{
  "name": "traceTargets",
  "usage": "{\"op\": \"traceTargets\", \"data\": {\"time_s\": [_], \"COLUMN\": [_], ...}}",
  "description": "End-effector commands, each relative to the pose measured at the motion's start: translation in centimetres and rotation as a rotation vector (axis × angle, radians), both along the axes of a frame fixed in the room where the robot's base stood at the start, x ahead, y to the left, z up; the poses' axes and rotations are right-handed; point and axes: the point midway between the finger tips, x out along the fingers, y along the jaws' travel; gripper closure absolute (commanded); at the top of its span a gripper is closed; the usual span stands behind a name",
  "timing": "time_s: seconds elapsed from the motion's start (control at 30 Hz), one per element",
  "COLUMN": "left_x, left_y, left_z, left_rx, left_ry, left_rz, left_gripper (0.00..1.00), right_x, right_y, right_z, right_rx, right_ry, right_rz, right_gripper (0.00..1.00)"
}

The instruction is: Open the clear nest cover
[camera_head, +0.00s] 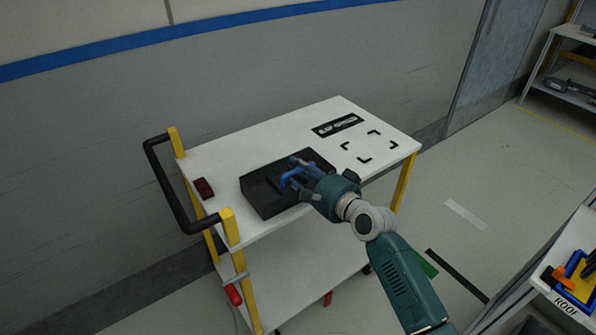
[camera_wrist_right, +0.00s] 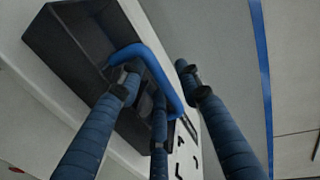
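A black box-like nest (camera_head: 262,194) sits on the white cart top, and its dark, hollow-looking face shows in the right wrist view (camera_wrist_right: 62,48). A blue bar handle (camera_head: 287,180) is on it, and the handle shows as a bent blue bar in the wrist view (camera_wrist_right: 155,66). I cannot make out the clear cover itself. My right gripper (camera_head: 298,174) is at the handle over the nest. In the wrist view its dark blue fingers (camera_wrist_right: 160,82) are spread apart around the handle; firm contact is not clear. My left gripper is not in view.
The cart top (camera_head: 225,160) also holds a dark red block (camera_head: 203,188), a black label plate (camera_head: 338,125) and black corner marks (camera_head: 369,146). A black push handle (camera_head: 168,190) stands at the cart's left end. Another table with coloured parts (camera_head: 578,278) is at the lower right.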

Motion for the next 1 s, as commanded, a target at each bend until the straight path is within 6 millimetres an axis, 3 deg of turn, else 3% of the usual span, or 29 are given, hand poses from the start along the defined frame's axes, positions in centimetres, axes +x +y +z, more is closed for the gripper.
{"op": "traceTargets", "data": {"time_s": [0.3,0.47,0.5,0.77,1.0], "left_x": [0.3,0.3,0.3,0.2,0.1], "left_y": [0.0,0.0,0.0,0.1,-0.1], "left_z": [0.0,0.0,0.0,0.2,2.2], "left_rx": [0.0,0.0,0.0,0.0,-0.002], "left_ry": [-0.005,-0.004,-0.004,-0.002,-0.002], "left_rz": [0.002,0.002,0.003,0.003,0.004], "left_gripper": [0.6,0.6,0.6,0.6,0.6], "right_x": [0.2,0.2,0.2,0.2,0.7], "right_y": [0.2,0.2,0.1,0.0,-1.2], "right_z": [-0.1,-0.1,-0.1,0.1,1.6], "right_rx": [0.0,0.0,0.0,-0.002,-0.041], "right_ry": [0.0,0.0,0.0,0.003,0.052], "right_rz": [0.0,0.0,0.0,0.0,-0.002], "right_gripper": [0.66,0.98,1.0,1.0,1.0]}}
